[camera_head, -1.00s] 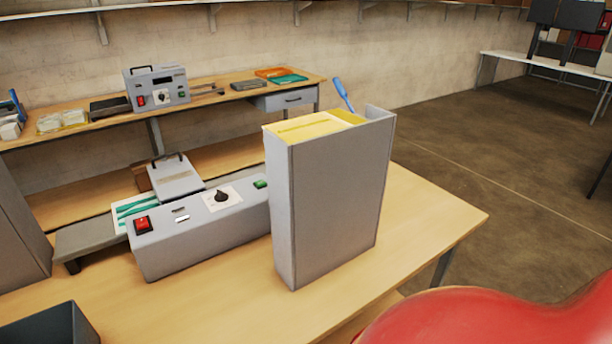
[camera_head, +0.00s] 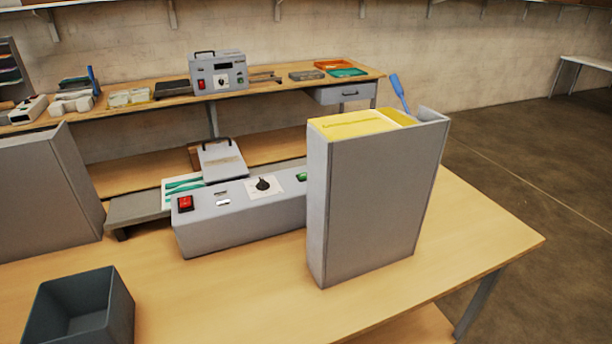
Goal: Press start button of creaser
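A grey machine (camera_head: 240,222) stands on the near wooden table; I cannot read a name on it. The box hides the machine's right end. A second grey machine (camera_head: 218,75) with a handle, a red switch and a knob stands on the back bench. Neither of my grippers is in view.
An open dark bin (camera_head: 80,310) stands at front left, a large grey box (camera_head: 45,195) at far left. The table (camera_head: 220,300) is bare in front of the machine.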

